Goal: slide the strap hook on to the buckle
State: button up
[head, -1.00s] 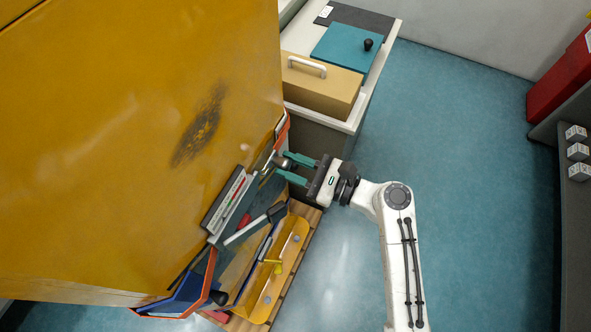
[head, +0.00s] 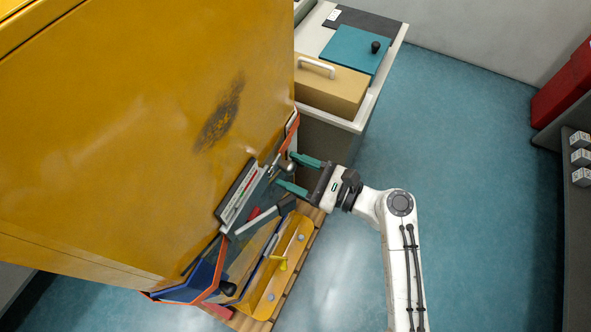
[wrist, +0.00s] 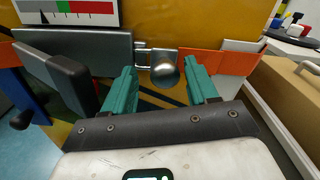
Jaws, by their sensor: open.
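A shiny metal piece with a round knob (wrist: 166,73) sits on the yellow cabinet face, between a grey plate and an orange strap (wrist: 218,62). I cannot tell for sure which part is the hook and which the buckle. In the head view the knob (head: 287,168) shows small at the cabinet's lower edge, and the orange strap (head: 291,131) runs up from there. My gripper (head: 285,168) is open, its two green fingers on either side of the knob. In the wrist view the gripper (wrist: 163,84) has a gap on both sides of the knob; it holds nothing.
A dark lever handle (wrist: 68,78) stands close left of the fingers. A gauge panel (head: 236,191) is above it. A counter with a tan box (head: 330,88) stands at right. Open floor lies right.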

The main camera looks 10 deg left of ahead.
jog(key=shift+d, duration=0.1)
jog(key=b+v, duration=0.1)
jog(key=v, duration=0.9)
jog(key=shift+d+b, duration=0.3)
jog(key=shift+b, duration=0.1)
jog(key=shift+s, duration=0.1)
